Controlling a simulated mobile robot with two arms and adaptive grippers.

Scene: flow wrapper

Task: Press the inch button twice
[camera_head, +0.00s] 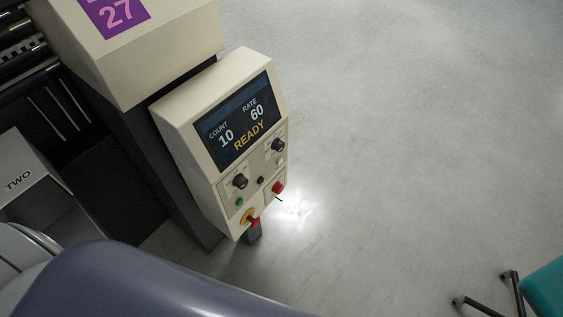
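The control box (217,150) of the machine stands tilted in the middle of the view. Its screen (237,120) reads COUNT 10, RATE 60 and READY. Below it are two black knobs, one on the left (240,181) and one on the right (278,145). A green button (239,202), a small black button (261,180) and a pale button (280,162) also show. The button labels are too small to read, so I cannot tell which is the inch button. Neither of my grippers is in view.
A red switch (277,188) sits at the panel's lower right. A red emergency stop on a yellow base (249,216) is at the bottom. A grey box marked TWO (22,178) is at left. Open floor (420,130) lies to the right.

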